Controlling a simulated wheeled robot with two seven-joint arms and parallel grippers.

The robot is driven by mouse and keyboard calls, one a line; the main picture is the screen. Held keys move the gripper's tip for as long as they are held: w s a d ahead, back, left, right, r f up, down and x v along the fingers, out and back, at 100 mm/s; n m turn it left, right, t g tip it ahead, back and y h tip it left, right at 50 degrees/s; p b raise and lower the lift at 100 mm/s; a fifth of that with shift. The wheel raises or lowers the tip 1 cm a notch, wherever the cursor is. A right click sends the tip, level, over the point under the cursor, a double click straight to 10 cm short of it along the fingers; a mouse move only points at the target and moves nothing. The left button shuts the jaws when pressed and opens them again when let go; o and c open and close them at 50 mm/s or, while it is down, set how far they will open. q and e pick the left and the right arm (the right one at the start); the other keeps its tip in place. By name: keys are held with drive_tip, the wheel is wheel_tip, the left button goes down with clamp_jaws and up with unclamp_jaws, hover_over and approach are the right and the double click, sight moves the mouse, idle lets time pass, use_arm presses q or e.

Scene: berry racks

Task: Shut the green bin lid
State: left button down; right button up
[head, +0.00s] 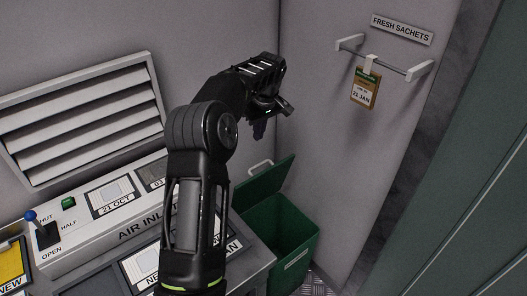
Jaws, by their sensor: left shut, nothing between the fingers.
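The green bin (300,238) stands on the floor at lower centre, right of the grey counter. Its green lid (268,184) is up, tilted open on the left side, with a pale handle (261,163) at its top edge. My left gripper (260,129) is shut and empty, and shows above the lid's upper edge in the picture, pointing down. My left arm hides part of the counter and may cover part of the lid's left side. My right gripper is not in view.
A grey counter (258,262) with an air inlet panel (105,222) and a blue-knobbed lever (31,217) lies at left. A louvred vent (85,118) is on the wall. A brown sachet (364,89) hangs from a rail (385,61) at upper right. A green-grey panel (470,200) fills the right.

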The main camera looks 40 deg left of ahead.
use_arm(q)
drive_tip(key=x, duration=0.3)
drive_tip(key=d+x, duration=0.1)
drive_tip(key=x, duration=0.3)
drive_tip(key=p+x, duration=0.1)
drive_tip(key=x, duration=0.2)
drive_tip(key=shift+s+d+f, duration=0.3)
drive_tip(key=shift+f, duration=0.05)
drive_tip(key=shift+s+d+f, duration=0.2)
drive_tip(key=shift+d+f, duration=0.2)
drive_tip(key=shift+d, duration=0.4)
